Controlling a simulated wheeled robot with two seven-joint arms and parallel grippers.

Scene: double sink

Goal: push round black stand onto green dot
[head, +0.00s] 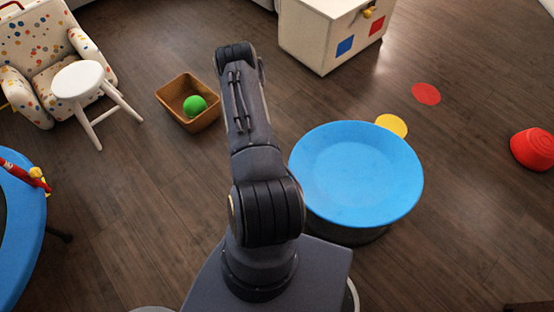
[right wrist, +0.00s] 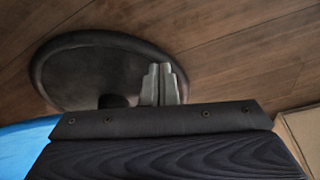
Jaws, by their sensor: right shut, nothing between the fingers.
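The round black stand (right wrist: 75,70) shows in the right wrist view as a dark disc with a raised rim on the wooden floor. My right gripper (right wrist: 160,68) is shut and empty, its fingers overlapping the right part of the stand in the picture. I cannot tell whether they touch it. In the head view I do not make out the stand; one of my arms covers the middle of the floor. No green dot shows in either view. My left gripper is not in view.
A large blue round top (head: 355,165) on a dark base stands right of the arm. A yellow dot (head: 392,125) and a red dot (head: 426,94) lie beyond it. A wooden bin (head: 172,100) with a green ball (head: 195,105), a white stool (head: 78,80) and a box (head: 310,40) stand around.

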